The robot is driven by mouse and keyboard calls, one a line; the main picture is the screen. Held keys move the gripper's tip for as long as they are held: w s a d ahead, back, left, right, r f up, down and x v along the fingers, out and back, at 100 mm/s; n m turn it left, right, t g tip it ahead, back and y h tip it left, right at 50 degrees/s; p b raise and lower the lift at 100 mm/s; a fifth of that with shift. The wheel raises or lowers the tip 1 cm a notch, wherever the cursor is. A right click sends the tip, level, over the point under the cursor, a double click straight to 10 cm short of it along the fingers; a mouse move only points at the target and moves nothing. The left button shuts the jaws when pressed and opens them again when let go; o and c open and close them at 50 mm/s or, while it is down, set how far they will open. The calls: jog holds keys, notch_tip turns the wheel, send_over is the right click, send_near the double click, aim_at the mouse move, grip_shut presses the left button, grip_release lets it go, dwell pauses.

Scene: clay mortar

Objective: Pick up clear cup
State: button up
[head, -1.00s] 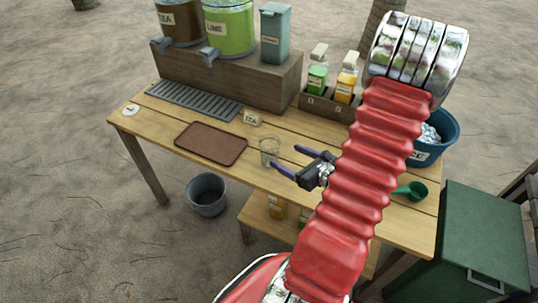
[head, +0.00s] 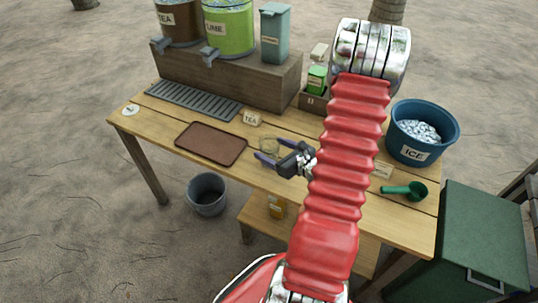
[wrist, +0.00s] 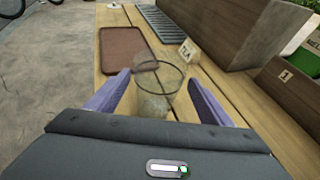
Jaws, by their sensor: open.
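The clear cup (wrist: 157,88) stands upright on the wooden table in the wrist view, between the two purple fingers of my gripper (wrist: 155,100). The fingers are open, one on each side of the cup, with gaps visible. The lower part of the cup is partly hidden by the gripper body. In the head view the cup (head: 269,146) shows its rim just ahead of my gripper (head: 268,150), whose fingers reach around it from the right.
A brown tray (head: 211,144) lies left of the cup, and a TEA card (head: 251,118) stands behind it. The ice tub (head: 422,133) and green scoop (head: 404,190) are at the right. Dispensers stand on a wooden riser (head: 228,78) at the back.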

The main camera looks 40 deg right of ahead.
aim_at(264, 144)
jog(key=shift+r+x, duration=0.1)
jog(key=shift+x, duration=1.2)
jog(key=shift+r+x, duration=0.15)
jog(key=shift+x, duration=1.15)
jog(key=shift+w+a, duration=0.1)
jog(key=shift+a, duration=0.1)
jog(key=shift+c, duration=0.4)
jog(key=c, duration=1.1)
jog(key=shift+o, duration=0.2)
jog(key=shift+r, duration=0.15)
notch_tip(264, 144, up, 10)
